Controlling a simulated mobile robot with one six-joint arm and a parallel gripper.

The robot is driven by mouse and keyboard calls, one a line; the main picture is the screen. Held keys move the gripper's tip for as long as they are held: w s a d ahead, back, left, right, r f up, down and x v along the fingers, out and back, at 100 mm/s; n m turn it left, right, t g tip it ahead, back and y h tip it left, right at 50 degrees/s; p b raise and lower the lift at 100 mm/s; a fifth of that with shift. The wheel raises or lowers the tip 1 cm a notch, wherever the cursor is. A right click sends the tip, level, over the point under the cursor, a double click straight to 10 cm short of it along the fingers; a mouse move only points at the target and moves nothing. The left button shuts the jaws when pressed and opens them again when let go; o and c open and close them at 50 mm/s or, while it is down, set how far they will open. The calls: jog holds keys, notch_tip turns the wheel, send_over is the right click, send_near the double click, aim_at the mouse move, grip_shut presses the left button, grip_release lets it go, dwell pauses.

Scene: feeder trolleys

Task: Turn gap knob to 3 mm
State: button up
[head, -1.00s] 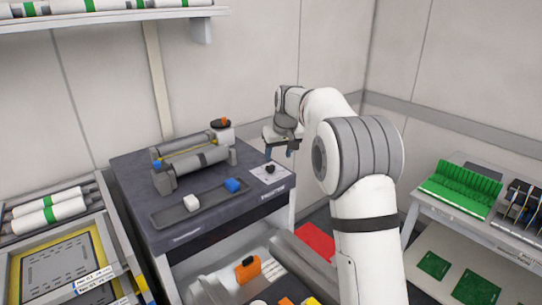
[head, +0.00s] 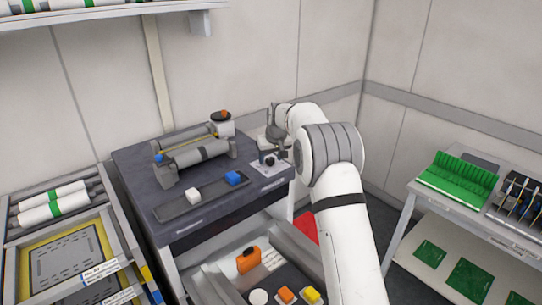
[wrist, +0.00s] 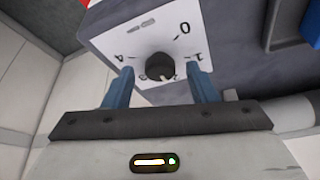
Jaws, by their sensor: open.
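The gap knob (wrist: 159,66) is a small black round knob on a white dial plate (wrist: 112,42) with printed numbers. In the wrist view a 0 is readable at the plate's upper right; the other marks are partly hidden or hard to read. In the head view the knob (head: 269,160) sits on the plate at the right end of the dark bench top. My gripper (wrist: 160,85) is open, with one blue finger on each side of the knob in the wrist view. I see gaps between fingers and knob. Whether the fingertips reach down beside it I cannot tell.
The dark bench top (head: 140,175) holds grey rollers (head: 200,153), a shallow tray (head: 212,197) with a white block and a blue block, and a cup with an orange top (head: 222,124). A lower drawer holds an orange item (head: 248,260). A green-board rack stands right.

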jog(key=shift+c, duration=0.2)
jog(key=c, duration=0.9)
jog(key=m, duration=0.2)
jog(key=m+h+b, duration=0.1)
jog(key=m, duration=0.1)
jog(key=m+h, duration=0.1)
jog(key=shift+a+m, duration=0.3)
jog(key=shift+m, duration=0.1)
jog(key=m+h, duration=0.1)
jog(key=m, duration=0.2)
jog(key=m+g+h, duration=0.1)
jog(key=m, duration=0.2)
jog(key=shift+a, duration=0.2)
jog(key=o, duration=0.9)
